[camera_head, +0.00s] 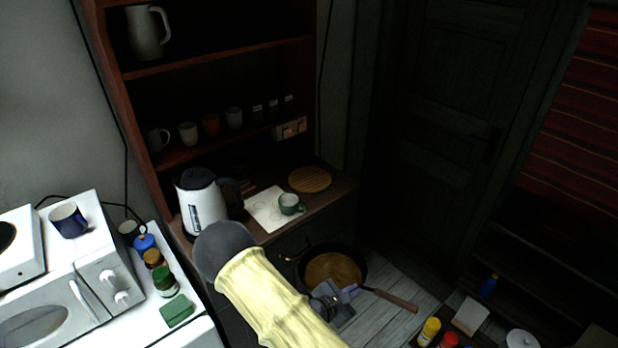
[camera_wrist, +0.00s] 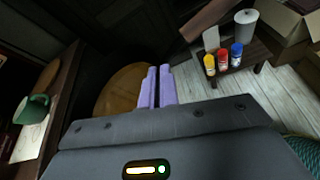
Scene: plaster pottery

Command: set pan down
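The pan (camera_head: 330,267) is dark and round with a brown inside and a brown handle (camera_head: 393,300) that points to the lower right. In the head view it shows in front of the cabinet, over the pale plank floor; I cannot tell how high it is. My gripper (camera_head: 349,290) is at the pan's near right side, by the base of the handle. In the wrist view its purple fingers (camera_wrist: 157,87) are close together, with a thin dark strip between them, beside the round brown pan inside (camera_wrist: 118,88). The exact contact is hidden.
The cabinet counter (camera_head: 335,191) holds a kettle (camera_head: 201,203), a white board (camera_head: 265,209), a green mug (camera_head: 290,204) and a round wooden board (camera_head: 310,179). A white microwave (camera_head: 85,290) stands at left. Small bottles (camera_head: 430,331) stand at lower right.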

